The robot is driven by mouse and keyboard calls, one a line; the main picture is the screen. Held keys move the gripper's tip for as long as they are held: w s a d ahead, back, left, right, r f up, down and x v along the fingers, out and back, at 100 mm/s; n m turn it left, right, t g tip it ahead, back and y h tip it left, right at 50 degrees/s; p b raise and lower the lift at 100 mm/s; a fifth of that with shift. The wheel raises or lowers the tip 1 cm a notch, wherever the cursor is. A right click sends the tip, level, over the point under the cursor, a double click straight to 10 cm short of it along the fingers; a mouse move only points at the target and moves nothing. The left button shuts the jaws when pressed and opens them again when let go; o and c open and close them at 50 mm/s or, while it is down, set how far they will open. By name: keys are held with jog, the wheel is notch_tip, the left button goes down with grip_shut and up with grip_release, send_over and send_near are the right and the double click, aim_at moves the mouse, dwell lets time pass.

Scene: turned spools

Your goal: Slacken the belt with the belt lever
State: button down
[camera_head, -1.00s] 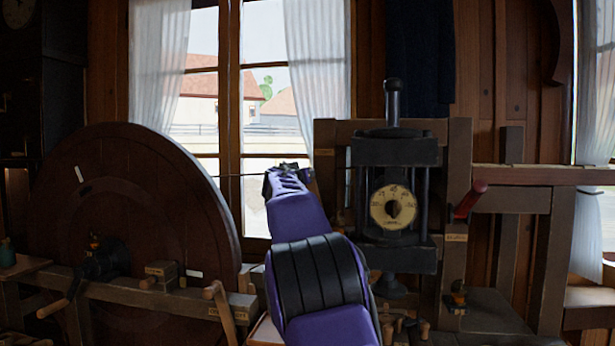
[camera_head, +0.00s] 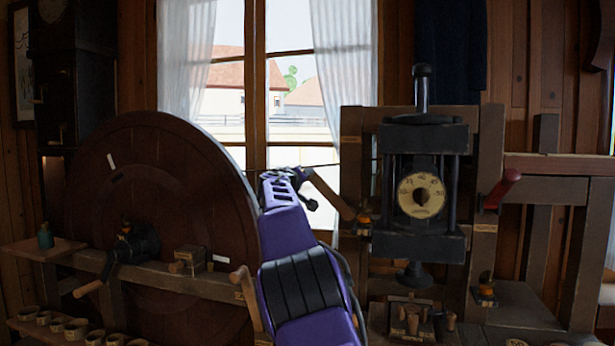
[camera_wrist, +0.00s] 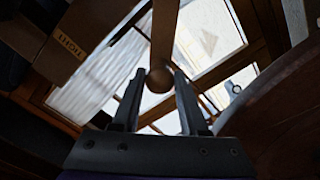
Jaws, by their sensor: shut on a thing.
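The belt lever (camera_head: 332,195) is a wooden handle. It slants up and to the left from the left post of the dark press frame. My gripper (camera_head: 300,180) is at its upper left end, in front of the window. In the wrist view, the fingers of my gripper (camera_wrist: 160,76) are shut on the lever (camera_wrist: 165,35) close to its rounded end. A plate reading TIGHT (camera_wrist: 68,45) is on a beam at upper left there. The lever's pivot is not clear to me.
A large dark wheel (camera_head: 150,215) stands left of my arm, with a crank (camera_head: 95,287) on its bench. Another wooden lever (camera_head: 241,282) is low beside my arm. A press with a dial (camera_head: 421,195) and a red-handled lever (camera_head: 503,187) are on the right.

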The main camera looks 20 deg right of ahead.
jog(key=shift+a+f, duration=0.1)
jog(key=shift+f, duration=0.05)
jog(key=shift+c, duration=2.1)
grip_release()
jog(key=shift+a, duration=0.1)
jog(key=b+v, duration=0.8)
jog(key=v, duration=0.9)
jog(key=shift+b, duration=0.35)
jog(key=shift+s, duration=0.15)
